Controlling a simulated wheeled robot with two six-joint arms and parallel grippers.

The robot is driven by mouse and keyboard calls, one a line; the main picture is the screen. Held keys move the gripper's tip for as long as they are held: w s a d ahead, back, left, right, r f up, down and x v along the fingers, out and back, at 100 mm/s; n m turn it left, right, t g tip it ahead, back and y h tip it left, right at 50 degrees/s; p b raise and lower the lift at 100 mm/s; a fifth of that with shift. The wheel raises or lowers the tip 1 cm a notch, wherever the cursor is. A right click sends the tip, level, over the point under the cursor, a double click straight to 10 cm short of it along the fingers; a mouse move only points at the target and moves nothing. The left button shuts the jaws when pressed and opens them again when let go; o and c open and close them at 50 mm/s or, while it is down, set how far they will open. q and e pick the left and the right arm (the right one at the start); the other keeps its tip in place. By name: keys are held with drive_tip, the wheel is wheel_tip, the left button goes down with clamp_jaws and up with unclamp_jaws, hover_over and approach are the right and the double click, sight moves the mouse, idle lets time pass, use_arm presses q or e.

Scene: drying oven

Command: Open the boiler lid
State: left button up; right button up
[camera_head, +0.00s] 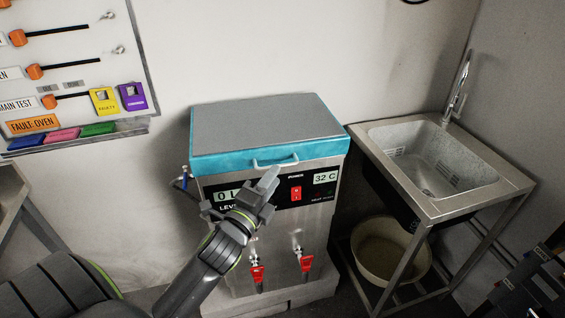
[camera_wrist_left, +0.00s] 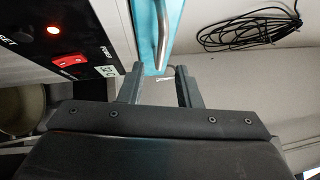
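The boiler (camera_head: 325,225) is a steel box with a black front panel. Its lid (camera_head: 265,122) has a grey top and blue rim and lies closed. A curved handle (camera_head: 275,161) sits on the lid's front rim. My left gripper (camera_head: 268,181) is in front of the boiler panel, just below the handle. In the left wrist view, the two fingers of the left gripper (camera_wrist_left: 160,84) are apart with nothing held between them. The metal handle (camera_wrist_left: 162,35) lies ahead, roughly in line with the gap; contact cannot be told. My right gripper is not in view.
A sink (camera_head: 430,160) on a steel stand is right of the boiler, with a bucket (camera_head: 390,250) below. Red taps (camera_head: 257,274) stick out low on the boiler front. A control board (camera_head: 70,65) hangs at left. Coiled black cable (camera_wrist_left: 248,30) shows in the wrist view.

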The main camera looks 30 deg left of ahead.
sight(282, 166)
use_arm(q)
drive_tip(key=shift+w+a+r, duration=0.1)
drive_tip(key=shift+w+r, duration=0.05)
drive_tip(key=shift+w, duration=1.2)
drive_tip(key=shift+w+a+r, duration=0.1)
drive_tip(key=shift+w+r, duration=0.05)
drive_tip(key=shift+w, duration=1.2)
drive_tip(key=shift+c, duration=0.2)
clamp_jaws()
